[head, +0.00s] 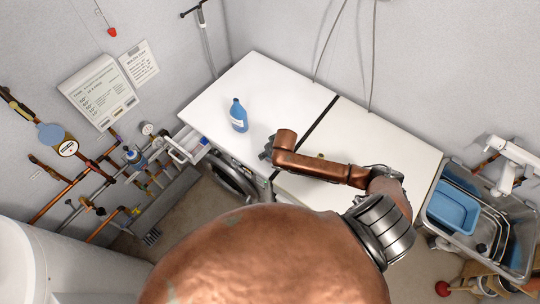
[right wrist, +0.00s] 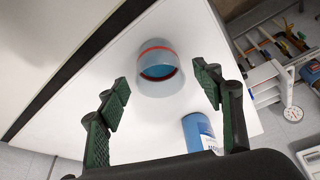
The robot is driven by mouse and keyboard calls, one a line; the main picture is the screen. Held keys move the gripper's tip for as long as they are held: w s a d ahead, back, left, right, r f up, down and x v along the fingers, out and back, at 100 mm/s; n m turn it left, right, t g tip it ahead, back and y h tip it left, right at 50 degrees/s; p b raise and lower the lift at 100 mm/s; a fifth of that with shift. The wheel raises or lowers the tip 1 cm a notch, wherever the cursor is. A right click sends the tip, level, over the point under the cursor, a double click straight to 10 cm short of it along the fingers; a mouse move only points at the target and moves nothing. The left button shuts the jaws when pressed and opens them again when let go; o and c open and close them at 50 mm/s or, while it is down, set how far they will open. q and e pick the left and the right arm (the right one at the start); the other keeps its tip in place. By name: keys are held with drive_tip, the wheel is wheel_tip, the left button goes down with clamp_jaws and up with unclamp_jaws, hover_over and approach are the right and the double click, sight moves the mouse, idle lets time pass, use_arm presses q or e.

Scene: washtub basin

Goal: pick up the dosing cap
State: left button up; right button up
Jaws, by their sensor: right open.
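The dosing cap (right wrist: 158,82) is a translucent cup with a red ring and a blue inside. In the right wrist view it stands on the white top, ahead of and between the fingers of my right gripper (right wrist: 162,86). The fingers are open, with space on both sides of the cap and nothing held. In the head view my right gripper (head: 267,151) is low over the left white top, right of the blue bottle; I cannot make out the cap there. My left gripper is not in view.
The blue bottle (head: 238,115) stands upright on the white top (head: 250,85); it also shows in the right wrist view (right wrist: 199,133). A dark gap splits the two white tops. An open drawer (head: 188,146) is at left, a basin with a blue tub (head: 453,207) at right.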

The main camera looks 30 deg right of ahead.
drive_tip(key=shift+x, duration=0.8)
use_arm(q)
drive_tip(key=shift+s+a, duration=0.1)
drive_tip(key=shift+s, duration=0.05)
use_arm(e)
drive_tip(key=shift+c, duration=0.3)
drive_tip(key=shift+r, duration=0.1)
drive_tip(key=c, duration=0.3)
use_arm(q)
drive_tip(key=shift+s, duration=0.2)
use_arm(e)
drive_tip(key=c, duration=0.6)
drive_tip(key=shift+c, duration=0.2)
